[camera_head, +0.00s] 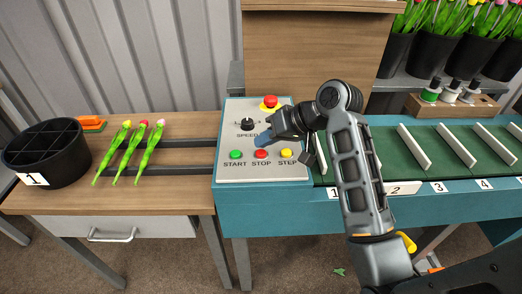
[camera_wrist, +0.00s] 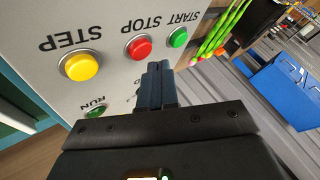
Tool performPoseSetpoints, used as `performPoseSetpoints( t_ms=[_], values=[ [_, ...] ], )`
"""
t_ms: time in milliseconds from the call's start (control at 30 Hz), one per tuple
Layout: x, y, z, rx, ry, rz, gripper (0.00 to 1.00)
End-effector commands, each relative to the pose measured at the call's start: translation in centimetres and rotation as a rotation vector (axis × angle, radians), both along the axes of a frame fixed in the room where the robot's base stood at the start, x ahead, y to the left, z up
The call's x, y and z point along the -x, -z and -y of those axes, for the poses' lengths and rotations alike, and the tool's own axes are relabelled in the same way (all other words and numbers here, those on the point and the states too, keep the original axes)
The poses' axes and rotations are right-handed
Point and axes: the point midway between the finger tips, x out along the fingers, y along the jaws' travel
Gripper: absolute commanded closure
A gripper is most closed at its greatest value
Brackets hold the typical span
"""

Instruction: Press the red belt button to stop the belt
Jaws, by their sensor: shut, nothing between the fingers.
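The red STOP button (camera_head: 261,154) sits on the grey control panel (camera_head: 230,174), between the green START button (camera_head: 236,154) and the yellow STEP button (camera_head: 286,153). In the wrist view the red button (camera_wrist: 139,47) shows clear of the fingers. My gripper (camera_head: 262,141) is over the panel, just above the red button in the picture. Its blue fingertips (camera_wrist: 153,66) are shut and empty, close to the button. I cannot tell that they touch it. A round red emergency-style button (camera_head: 270,102) on yellow stands at the panel's top.
A black speed knob (camera_head: 247,124) is left of my gripper. The green belt (camera_head: 385,150) with white dividers runs right. Three tulips (camera_head: 130,150) lie on the wooden table, beside a black bucket (camera_head: 48,160) marked 1. A blue box (camera_wrist: 290,88) shows in the wrist view.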

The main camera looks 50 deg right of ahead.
Motion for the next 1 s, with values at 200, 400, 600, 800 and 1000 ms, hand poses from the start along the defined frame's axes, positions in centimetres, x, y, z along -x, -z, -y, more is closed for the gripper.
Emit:
performPoseSetpoints(
  t_ms=[200, 400, 600, 800, 1000],
  values=[
    [0.0, -0.9, 0.0, 0.000, 0.000, 0.000, 1.00],
    [0.0, -2.7, 0.0, 0.000, 0.000, 0.000, 1.00],
    [0.0, -4.3, 0.0, 0.000, -0.001, -0.001, 1.00],
    [0.0, -5.2, 0.0, 0.000, 0.000, 0.000, 1.00],
    [0.0, -5.0, 0.0, 0.000, 0.000, 0.000, 1.00]
  ],
)
